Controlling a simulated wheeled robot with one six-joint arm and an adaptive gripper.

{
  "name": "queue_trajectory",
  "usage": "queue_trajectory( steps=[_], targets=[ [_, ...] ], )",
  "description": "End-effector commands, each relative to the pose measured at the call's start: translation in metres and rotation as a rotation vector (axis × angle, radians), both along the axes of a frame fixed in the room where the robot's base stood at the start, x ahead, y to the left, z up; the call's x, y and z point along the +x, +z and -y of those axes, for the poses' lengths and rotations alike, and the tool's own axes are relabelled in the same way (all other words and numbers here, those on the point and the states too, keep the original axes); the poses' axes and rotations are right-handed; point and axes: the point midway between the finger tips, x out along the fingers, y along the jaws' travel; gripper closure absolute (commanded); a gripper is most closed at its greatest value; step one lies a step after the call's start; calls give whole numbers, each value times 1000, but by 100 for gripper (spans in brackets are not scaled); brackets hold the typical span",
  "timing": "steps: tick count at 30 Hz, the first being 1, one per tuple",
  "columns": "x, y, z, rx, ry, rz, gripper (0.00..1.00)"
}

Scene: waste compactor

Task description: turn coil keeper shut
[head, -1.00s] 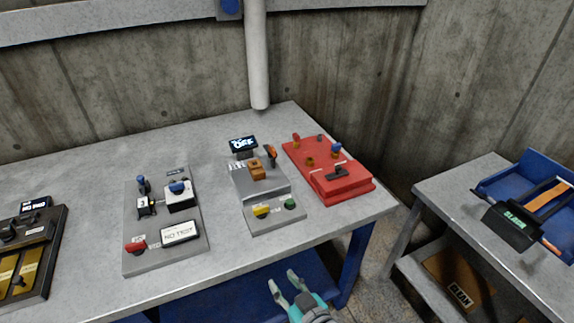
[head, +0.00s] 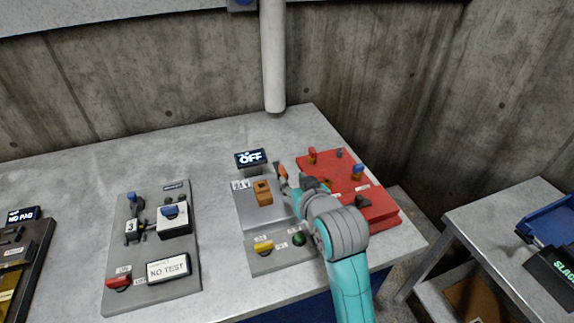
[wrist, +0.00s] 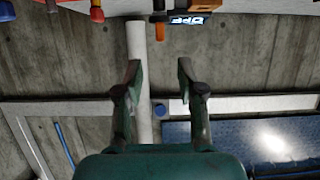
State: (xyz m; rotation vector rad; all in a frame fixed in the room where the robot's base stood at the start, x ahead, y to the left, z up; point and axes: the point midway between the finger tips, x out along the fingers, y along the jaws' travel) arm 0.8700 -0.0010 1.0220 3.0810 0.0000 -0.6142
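The middle grey unit (head: 243,215) has a small display reading OFF (head: 250,158), an orange-brown block (head: 263,193) and an orange-tipped handle (head: 282,171). I cannot tell for sure which part is the coil keeper; no readable label names it. My gripper (head: 285,184) is over the right side of this unit, close to the orange-tipped handle, and partly hides that area. In the wrist view my gripper (wrist: 160,72) is open and empty. The orange handle (wrist: 158,33) hangs beyond the fingertips, roughly between them, with the display (wrist: 188,20) beside it.
A red unit (head: 372,212) with several knobs stands close on the right, partly behind my arm. Yellow (head: 263,247) and green (head: 299,238) buttons sit at the front of the middle unit. A grey NO TEST panel (head: 150,245) is left. The table behind is clear.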

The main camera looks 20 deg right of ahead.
Motion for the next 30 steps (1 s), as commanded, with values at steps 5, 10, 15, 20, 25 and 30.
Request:
queue_trajectory(
  steps=[5,10,15,20,25,30],
  targets=[
    [25,-11,0,0,0,-2,61],
    [53,-22,0,0,0,-1,61],
    [76,-32,0,0,0,-1,61],
    [89,-37,0,0,0,0,61],
    [93,-39,0,0,0,1,61],
    [93,-39,0,0,0,1,61]
  ],
)
